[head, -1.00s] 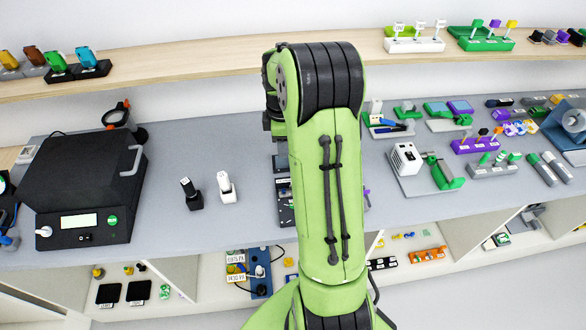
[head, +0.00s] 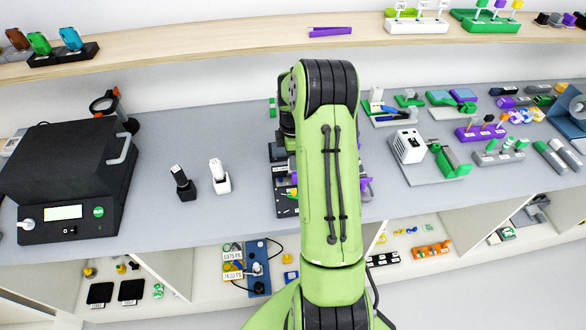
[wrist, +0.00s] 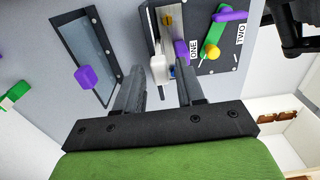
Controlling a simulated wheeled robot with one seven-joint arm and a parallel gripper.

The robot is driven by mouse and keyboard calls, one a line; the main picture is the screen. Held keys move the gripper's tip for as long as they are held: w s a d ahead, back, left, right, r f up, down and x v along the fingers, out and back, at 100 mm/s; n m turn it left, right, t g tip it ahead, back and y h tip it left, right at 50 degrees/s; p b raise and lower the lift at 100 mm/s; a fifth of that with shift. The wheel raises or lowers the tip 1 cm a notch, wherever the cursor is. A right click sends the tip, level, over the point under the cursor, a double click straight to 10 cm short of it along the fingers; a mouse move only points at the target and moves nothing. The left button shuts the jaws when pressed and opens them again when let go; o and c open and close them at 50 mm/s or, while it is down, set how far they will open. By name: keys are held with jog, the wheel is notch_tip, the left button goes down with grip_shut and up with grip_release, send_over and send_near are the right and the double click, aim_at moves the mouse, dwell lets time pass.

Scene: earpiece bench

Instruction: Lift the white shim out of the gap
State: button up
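In the wrist view my gripper (wrist: 161,80) is open, its two dark fingers spread over the bench. A small white piece (wrist: 158,68) shows between the fingertips, beside a narrow slot on a dark plate (wrist: 222,68) labelled ONE and TWO. I cannot tell for certain that it is the shim, or whether a finger touches it. In the head view my arm hides the gripper and most of the dark plate (head: 284,204).
A green lever with a yellow knob (wrist: 212,51) stands on the plate. A dark-framed panel (wrist: 88,50) with a purple knob (wrist: 85,77) lies left of the fingers. A black machine (head: 68,180) and two small upright devices (head: 219,177) stand left on the bench, with bare bench between.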

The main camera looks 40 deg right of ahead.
grip_shut()
notch_tip(320, 180, up, 10)
jog(key=p, duration=0.7)
jog(key=shift+p, duration=0.3)
